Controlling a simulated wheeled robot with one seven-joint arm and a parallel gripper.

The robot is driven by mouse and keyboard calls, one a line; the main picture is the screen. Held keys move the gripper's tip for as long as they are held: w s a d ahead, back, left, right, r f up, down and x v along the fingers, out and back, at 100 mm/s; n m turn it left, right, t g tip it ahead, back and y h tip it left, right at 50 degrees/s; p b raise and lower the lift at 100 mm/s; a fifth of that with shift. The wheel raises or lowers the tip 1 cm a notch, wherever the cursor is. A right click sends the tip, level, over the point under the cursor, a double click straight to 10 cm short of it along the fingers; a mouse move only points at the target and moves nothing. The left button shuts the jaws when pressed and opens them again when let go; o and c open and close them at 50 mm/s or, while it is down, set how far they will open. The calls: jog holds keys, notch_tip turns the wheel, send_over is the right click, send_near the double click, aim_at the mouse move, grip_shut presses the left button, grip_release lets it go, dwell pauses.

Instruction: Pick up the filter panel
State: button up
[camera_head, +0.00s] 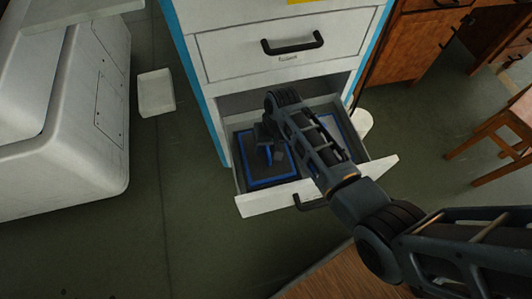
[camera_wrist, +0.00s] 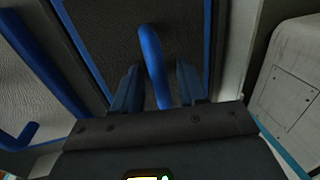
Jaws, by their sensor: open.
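A filter panel (camera_head: 285,167) with a dark face and blue frame lies in the left part of the open drawer (camera_head: 265,203). In the wrist view this panel (camera_wrist: 188,28) shows dark textured mesh and a raised blue handle (camera_wrist: 151,50). My gripper (camera_head: 269,152) is over this panel and hides part of it. In the wrist view my gripper (camera_wrist: 158,78) is open, with one finger on each side of the handle. Whether either finger touches the handle I cannot tell. A second blue-framed panel (camera_head: 333,128) lies to the right in the drawer, partly hidden by my arm.
The drawer belongs to a white cabinet (camera_head: 225,55) with blue edges; a closed drawer is above. A white machine (camera_head: 95,110) stands at left, a white bin (camera_head: 156,92) between. Wooden desks (camera_head: 418,45) and a stool (camera_head: 500,140) stand at right.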

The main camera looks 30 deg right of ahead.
jog(key=shift+c, duration=0.4)
grip_shut()
notch_tip(320, 180, up, 23)
jog(key=p, duration=1.3)
notch_tip(320, 180, down, 4)
jog(key=n+b, duration=0.3)
jog(key=b, duration=0.3)
jog(key=shift+f+n+g, duration=0.1)
jog(key=shift+n+g, duration=0.2)
